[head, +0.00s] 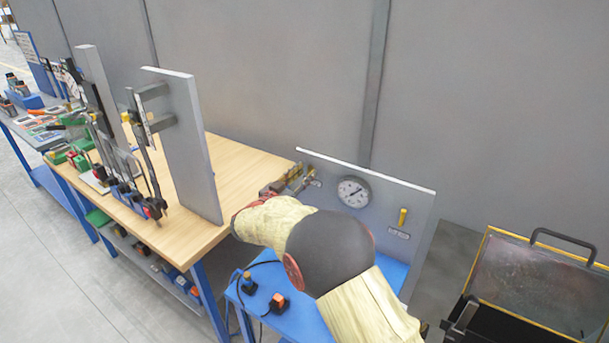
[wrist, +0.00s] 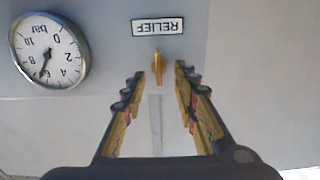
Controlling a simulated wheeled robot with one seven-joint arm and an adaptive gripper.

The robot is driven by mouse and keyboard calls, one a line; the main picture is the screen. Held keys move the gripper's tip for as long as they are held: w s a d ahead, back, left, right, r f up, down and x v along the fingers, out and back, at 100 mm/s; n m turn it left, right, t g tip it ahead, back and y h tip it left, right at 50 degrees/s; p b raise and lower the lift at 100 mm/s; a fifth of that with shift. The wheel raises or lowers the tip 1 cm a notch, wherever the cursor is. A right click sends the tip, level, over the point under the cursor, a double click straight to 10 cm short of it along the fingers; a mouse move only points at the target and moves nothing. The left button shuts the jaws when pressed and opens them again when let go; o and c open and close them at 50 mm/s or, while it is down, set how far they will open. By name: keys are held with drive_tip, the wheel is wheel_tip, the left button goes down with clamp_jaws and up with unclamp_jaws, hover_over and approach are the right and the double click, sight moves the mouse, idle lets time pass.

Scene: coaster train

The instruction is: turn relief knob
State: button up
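The relief knob (wrist: 158,66) is a small brass-yellow piece on a grey panel, under an upside-down RELIEF label (wrist: 158,27) in the wrist view. My gripper (wrist: 158,80) is open, one finger on each side of the knob, with visible gaps and nothing held. In the head view my gripper (head: 290,182) is at the panel's left part, and the knob cannot be made out there. A round gauge (wrist: 48,50) marked in bar is left of the knob in the wrist view; it also shows in the head view (head: 354,191).
The grey panel (head: 415,200) stands on a blue stand (head: 300,320). A yellow lever (head: 402,217) is on its right part. A wooden workbench (head: 250,165) with an upright grey board (head: 190,150) is to the left. A yellow-edged dark box (head: 530,280) is at right.

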drive_tip(key=shift+w+d, duration=0.2)
drive_tip(key=shift+w, duration=0.05)
drive_tip(key=shift+c, duration=0.4)
clamp_jaws()
